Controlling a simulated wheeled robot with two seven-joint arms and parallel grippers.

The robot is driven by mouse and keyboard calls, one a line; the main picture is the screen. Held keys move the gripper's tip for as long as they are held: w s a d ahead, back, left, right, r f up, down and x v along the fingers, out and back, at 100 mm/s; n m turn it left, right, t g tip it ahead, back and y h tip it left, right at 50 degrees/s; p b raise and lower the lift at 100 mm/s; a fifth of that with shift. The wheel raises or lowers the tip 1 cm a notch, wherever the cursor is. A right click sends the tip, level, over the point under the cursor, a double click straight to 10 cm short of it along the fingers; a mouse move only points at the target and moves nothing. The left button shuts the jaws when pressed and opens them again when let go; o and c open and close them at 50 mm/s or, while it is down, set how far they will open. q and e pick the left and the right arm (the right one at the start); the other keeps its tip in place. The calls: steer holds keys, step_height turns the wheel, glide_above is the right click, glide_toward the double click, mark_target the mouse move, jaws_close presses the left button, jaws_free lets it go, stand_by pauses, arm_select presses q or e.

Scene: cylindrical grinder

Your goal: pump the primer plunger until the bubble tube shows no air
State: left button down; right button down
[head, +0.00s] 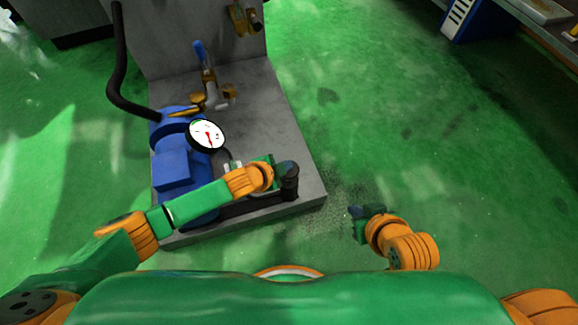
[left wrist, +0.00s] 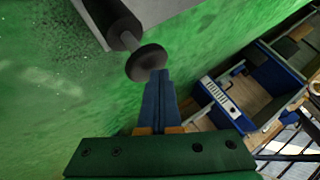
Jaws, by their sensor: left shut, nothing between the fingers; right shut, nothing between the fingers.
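The primer plunger's black knob (left wrist: 147,62) shows in the left wrist view at the end of a dark shaft by a grey plate edge. My left gripper (head: 287,168) is shut and empty at the top of this cylinder. In the left wrist view its blue fingertips (left wrist: 158,75) overlap the knob's edge; I cannot tell whether they touch. My right gripper (head: 356,213) is shut and empty over the floor to the right. I cannot make out the bubble tube; my left arm hides part of that area.
A blue pump body (head: 172,167) and a white dial gauge (head: 207,135) with a red needle stand on the grey base plate (head: 270,110). A blue-handled valve (head: 200,55) and a black hose (head: 121,60) are behind. Green floor is clear to the right.

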arm_select(q)
steer(key=shift+f+b, duration=0.85)
steer(key=shift+f, duration=0.35)
stand_by(0.7)
steer(key=shift+r, duration=0.1)
steer(key=shift+r+p, duration=1.95)
steer(key=shift+p, duration=0.3)
steer(key=shift+r, duration=0.1)
step_height(320, 180, up, 5)
steer(key=p, duration=0.5)
steer(key=shift+p, duration=0.3)
steer(key=shift+s, duration=0.1)
